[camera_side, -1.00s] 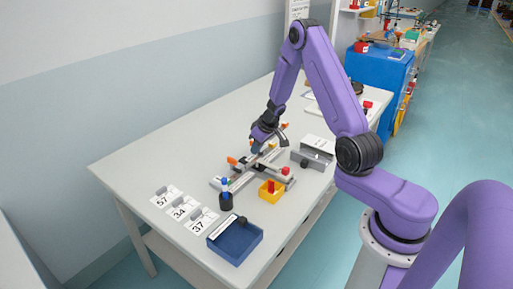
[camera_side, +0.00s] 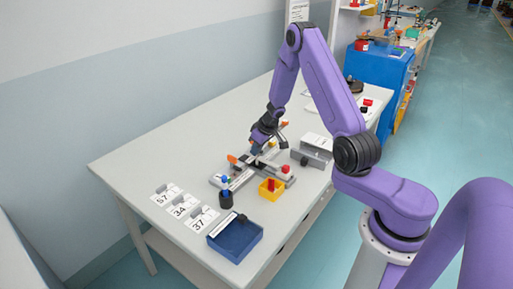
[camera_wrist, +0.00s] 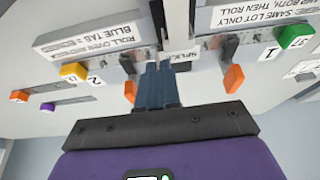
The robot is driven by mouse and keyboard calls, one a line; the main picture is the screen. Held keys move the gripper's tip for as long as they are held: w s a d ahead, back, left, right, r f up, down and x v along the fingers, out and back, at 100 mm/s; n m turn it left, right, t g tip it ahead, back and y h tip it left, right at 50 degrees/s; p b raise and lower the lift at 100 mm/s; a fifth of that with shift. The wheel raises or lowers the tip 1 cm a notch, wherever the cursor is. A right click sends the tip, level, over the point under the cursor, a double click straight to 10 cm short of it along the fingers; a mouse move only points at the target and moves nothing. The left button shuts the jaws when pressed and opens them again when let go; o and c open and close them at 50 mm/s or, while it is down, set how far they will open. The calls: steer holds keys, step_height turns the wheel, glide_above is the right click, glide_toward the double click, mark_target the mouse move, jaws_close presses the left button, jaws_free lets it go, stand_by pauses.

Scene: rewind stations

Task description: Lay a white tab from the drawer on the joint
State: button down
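My gripper (camera_side: 255,152) points down over the middle of the grey splicing fixture (camera_side: 226,181). In the wrist view its two dark blue fingers (camera_wrist: 158,68) stand close together, with their tips beside the plate marked SPLICE (camera_wrist: 181,57). I see no white tab between them; a thin one could be hidden. The fingers and a dark part cover the joint. A grey box with a white top and a dark knob (camera_side: 313,150) stands behind the fixture; I cannot tell whether it is the drawer. A blue open tray (camera_side: 235,243) with a dark knob sits at the front.
Orange levers (camera_wrist: 234,78) flank the fingers. A green block (camera_wrist: 293,37) and a yellow block (camera_wrist: 73,71) sit on the fixture's ends.

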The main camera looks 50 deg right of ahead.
steer(key=shift+f, duration=0.35)
steer(key=c, duration=1.3)
jaws_free()
steer(key=shift+o, duration=0.2)
steer(key=v, duration=1.7)
steer(key=shift+s, duration=0.15)
steer(key=shift+r, duration=0.1)
